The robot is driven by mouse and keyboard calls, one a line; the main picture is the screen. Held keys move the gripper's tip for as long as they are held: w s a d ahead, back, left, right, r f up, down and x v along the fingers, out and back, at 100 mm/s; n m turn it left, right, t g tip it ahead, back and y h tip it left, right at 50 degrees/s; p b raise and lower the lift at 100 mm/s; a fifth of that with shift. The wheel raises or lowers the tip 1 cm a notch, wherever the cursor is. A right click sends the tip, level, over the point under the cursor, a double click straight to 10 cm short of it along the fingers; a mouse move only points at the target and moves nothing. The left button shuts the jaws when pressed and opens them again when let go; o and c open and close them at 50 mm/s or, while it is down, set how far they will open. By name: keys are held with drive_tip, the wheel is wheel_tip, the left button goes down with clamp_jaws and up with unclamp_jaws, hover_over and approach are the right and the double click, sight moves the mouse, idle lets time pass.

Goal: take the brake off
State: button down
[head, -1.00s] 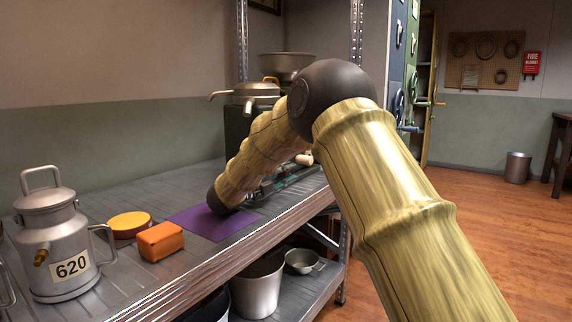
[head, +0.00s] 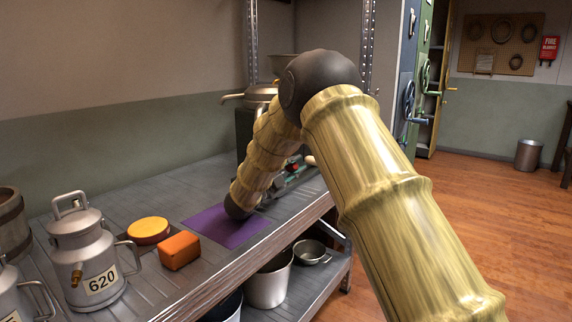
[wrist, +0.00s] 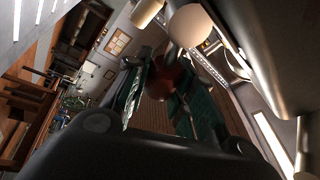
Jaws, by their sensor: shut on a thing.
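My gripper (head: 287,176) is at the far part of the shelf top, mostly hidden behind my arm in the head view. In the wrist view its dark green fingers (wrist: 163,88) are shut on a reddish-brown, rounded piece (wrist: 168,74). A small red part (head: 292,166) shows by the fingers in the head view; I take it to be the same piece. A pale round knob (wrist: 188,25) stands just past the fingers. A dark machine (head: 243,130) stands behind my arm with a metal pan (head: 259,95) on top. I cannot tell which part is the brake.
A purple mat (head: 222,226), an orange block (head: 179,250), a yellow round thing (head: 148,230) and a can marked 620 (head: 88,262) are on the shelf. Pots (head: 269,283) stand on the lower shelf. A metal upright (head: 364,85) rises beyond. Open floor (head: 480,215) lies right.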

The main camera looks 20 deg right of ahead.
sight(290, 167)
drive_tip(key=shift+w+r, duration=0.1)
drive_tip(key=shift+r, duration=0.2)
drive_tip(key=c, duration=1.5)
unclamp_jaws()
drive_tip(key=shift+o, duration=0.2)
drive_tip(key=shift+f, duration=0.1)
drive_tip(key=shift+f, duration=0.1)
drive_tip(key=shift+v, duration=3.75)
